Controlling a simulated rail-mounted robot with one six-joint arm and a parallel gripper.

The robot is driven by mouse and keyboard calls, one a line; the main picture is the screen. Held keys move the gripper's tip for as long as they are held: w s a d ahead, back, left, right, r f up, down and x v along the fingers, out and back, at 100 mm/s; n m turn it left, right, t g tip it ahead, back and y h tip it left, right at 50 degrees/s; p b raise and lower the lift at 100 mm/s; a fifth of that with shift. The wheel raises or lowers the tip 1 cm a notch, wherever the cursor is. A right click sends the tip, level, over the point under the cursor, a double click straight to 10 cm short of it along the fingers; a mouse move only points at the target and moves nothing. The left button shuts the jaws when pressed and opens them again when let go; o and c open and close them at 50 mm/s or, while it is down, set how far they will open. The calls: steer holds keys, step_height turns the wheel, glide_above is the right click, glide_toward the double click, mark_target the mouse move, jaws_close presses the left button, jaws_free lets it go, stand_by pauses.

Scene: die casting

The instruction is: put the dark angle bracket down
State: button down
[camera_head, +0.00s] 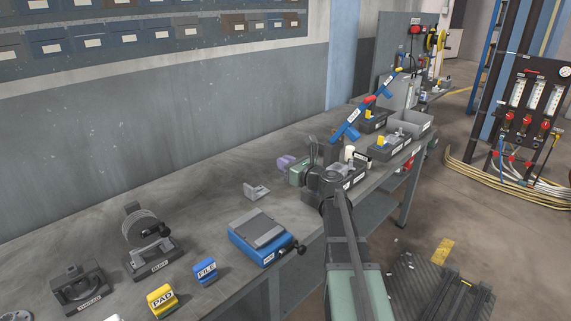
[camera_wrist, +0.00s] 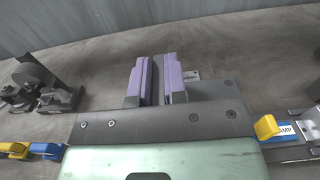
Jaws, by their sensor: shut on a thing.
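My gripper (camera_head: 285,161) is low over the back middle of the bench in the head view, to the right of and beyond a light grey bracket-shaped casting (camera_head: 257,190). In the wrist view its two purple fingers (camera_wrist: 157,76) stand close together with a narrow gap, pointing towards the grey wall. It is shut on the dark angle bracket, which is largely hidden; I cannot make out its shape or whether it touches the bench. My green gripper body fills the bottom of the wrist view.
A blue fixture with a grey plate (camera_head: 262,232), a blue FILE block (camera_head: 205,271) and a yellow PAD block (camera_head: 161,298) stand near the front edge. Dark stands (camera_head: 151,250) are at left. Bench between the casting and wall is clear.

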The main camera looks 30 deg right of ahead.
step_height(320, 180, up, 7)
steer(key=p, duration=0.6)
steer(key=shift+f+b, duration=0.25)
steer(key=shift+b, duration=0.1)
